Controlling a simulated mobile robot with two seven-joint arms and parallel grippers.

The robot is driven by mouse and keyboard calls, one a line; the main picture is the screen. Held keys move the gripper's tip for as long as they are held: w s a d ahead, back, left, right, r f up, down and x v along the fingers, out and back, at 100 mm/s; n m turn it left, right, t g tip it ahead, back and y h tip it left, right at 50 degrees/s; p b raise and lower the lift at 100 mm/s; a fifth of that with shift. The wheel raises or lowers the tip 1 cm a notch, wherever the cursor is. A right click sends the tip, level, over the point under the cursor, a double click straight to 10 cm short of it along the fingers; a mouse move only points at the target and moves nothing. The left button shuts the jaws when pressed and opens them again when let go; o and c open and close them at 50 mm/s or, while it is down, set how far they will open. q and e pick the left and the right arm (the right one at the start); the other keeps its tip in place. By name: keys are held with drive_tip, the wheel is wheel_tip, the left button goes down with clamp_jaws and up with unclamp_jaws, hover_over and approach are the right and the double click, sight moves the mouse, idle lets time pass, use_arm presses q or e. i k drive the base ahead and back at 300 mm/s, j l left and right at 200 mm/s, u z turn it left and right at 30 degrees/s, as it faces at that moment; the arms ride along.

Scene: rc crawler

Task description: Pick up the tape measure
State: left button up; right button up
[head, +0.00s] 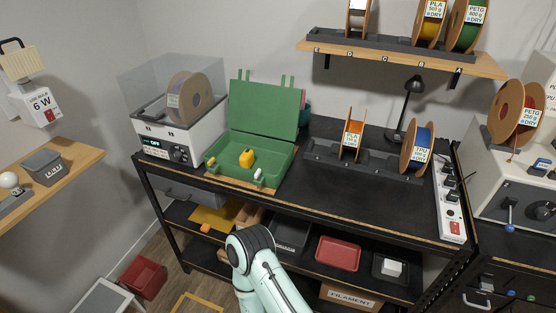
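The case's lid (264,106) stands up at the back. A small white item (259,176) is at the case's front right. One of my arms rises from the bottom of the view in front of the bench, its dark joint below the case. I cannot tell which arm it is. Neither gripper shows, and nothing visible touches the yellow object.
A filament dryer with a spool (189,97) stands left of the case. A spool rack (365,160) and black lamp (404,105) are to the right. A power strip (450,205) lies at the bench's right end. The bench's front middle (340,200) is clear.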

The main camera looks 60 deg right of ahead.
sight(247, 159)
drive_tip(key=z, duration=1.7)
drive_tip(key=i+j, duration=0.2)
drive_tip(key=j, duration=0.2)
drive_tip(key=i+j+u, duration=0.1)
drive_tip(key=i+j, duration=0.15)
drive_tip(key=j, duration=0.15)
